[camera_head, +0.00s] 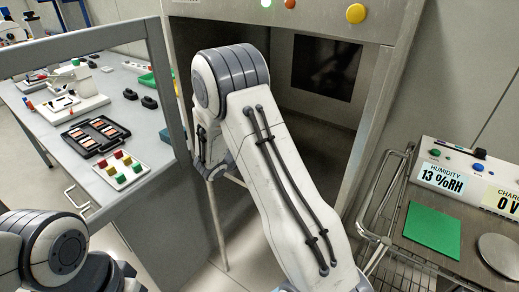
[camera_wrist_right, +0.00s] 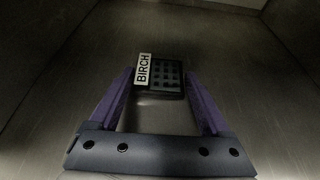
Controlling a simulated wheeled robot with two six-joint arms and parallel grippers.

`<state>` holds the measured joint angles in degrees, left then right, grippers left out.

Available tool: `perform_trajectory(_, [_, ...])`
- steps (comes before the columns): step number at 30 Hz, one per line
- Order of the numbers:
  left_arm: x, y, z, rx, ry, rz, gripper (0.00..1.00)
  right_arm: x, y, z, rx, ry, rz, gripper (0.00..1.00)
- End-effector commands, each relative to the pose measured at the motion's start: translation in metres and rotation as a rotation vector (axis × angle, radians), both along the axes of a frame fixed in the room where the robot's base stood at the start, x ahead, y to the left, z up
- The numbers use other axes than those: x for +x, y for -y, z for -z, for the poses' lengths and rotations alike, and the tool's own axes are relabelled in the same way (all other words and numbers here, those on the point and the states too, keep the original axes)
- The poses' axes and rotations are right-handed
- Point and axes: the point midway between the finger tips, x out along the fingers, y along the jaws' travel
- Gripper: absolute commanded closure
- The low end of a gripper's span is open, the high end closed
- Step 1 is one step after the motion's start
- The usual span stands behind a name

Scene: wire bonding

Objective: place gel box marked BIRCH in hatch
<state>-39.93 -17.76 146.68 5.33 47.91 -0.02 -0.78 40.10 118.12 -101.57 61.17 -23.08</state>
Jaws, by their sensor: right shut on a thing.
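The gel box marked BIRCH (camera_wrist_right: 168,77) is a dark block with a grid of wells and a white label, seen in the right wrist view. My right gripper (camera_wrist_right: 160,82) is shut on it, with a purple finger at each side. Bare metal walls and a plain surface surround it there. In the head view my right arm reaches into the open hatch (camera_head: 307,118), and the arm hides the gripper and box. I cannot tell whether the box touches the hatch floor. My left arm shows at the lower left, but its gripper is out of view.
An open door frame (camera_head: 166,85) stands at the hatch's left. The left bench holds a black tray (camera_head: 95,134) and a white rack of coloured blocks (camera_head: 121,169). On the right are a wire basket (camera_head: 430,268), a green pad (camera_head: 433,230) and a humidity display (camera_head: 441,178).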

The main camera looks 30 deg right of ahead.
Motion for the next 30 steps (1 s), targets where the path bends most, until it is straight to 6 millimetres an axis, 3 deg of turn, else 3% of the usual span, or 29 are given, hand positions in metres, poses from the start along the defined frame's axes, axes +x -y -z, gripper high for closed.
perform_trajectory(5, [0.000,0.000,0.005,0.000,0.000,0.000,0.50,0.000,0.000,0.005,0.000,0.000,0.000,0.83])
perform_trajectory(6, [0.000,0.000,0.003,0.000,0.000,0.000,0.50,0.000,0.000,0.003,0.000,0.000,0.000,0.03])
perform_trajectory(7, [0.000,0.000,0.003,0.000,0.000,0.000,0.50,0.000,0.000,0.003,0.000,0.000,0.000,0.00])
perform_trajectory(17, [0.000,0.000,-0.002,0.000,0.000,0.000,0.50,0.000,-0.002,-0.003,0.000,0.000,-0.001,0.00])
perform_trajectory(30, [0.000,0.000,0.000,0.000,0.000,0.000,0.50,-0.031,-0.077,-0.035,-0.001,0.000,-0.005,0.00])
